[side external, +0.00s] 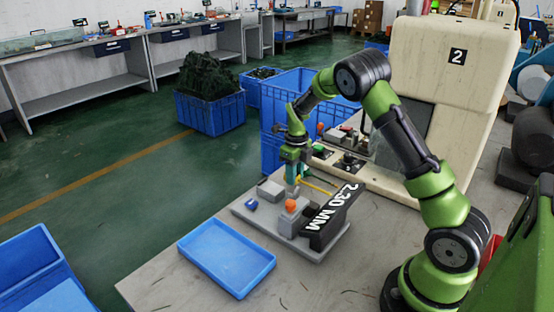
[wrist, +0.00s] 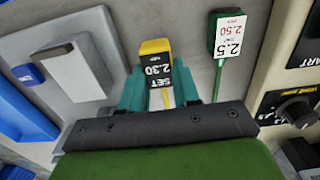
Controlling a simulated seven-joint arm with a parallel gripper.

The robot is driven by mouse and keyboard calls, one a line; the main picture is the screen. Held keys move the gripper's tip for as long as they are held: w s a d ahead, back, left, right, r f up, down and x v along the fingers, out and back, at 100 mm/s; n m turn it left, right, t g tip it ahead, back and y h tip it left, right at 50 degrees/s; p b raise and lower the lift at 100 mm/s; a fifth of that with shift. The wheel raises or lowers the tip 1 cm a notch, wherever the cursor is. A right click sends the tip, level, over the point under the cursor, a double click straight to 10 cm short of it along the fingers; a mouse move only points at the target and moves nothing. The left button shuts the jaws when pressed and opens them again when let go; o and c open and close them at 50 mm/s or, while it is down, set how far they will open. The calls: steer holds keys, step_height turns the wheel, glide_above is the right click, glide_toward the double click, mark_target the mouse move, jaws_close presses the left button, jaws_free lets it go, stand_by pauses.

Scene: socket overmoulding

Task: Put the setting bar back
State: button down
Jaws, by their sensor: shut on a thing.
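The setting bar (wrist: 155,62) has a yellow end and a black face reading "2.30 SET" in the wrist view. It lies between the teal fingers of my gripper (wrist: 160,90), which are shut on it. In the side view my gripper (side external: 292,178) points down at the back of the grey fixture plate (side external: 241,212). A thin yellow piece (side external: 316,187) shows just right of the fingers; I cannot tell whether it is part of the held bar. A black block marked "2.30 MM" (side external: 330,218) stands at the plate's right end. The bar's lower end is hidden.
A green-framed tag reading "2.5" (wrist: 228,36) lies right of the bar. A grey block (wrist: 72,72) and small blue piece (wrist: 28,74) sit left. An orange knob (side external: 290,205) tops a grey block. An empty blue tray (side external: 226,258) lies in front; the machine (side external: 450,85) stands behind.

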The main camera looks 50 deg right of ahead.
steer(key=shift+f, duration=0.95)
steer(key=shift+f, duration=0.15)
steer(key=c, duration=0.8)
jaws_free()
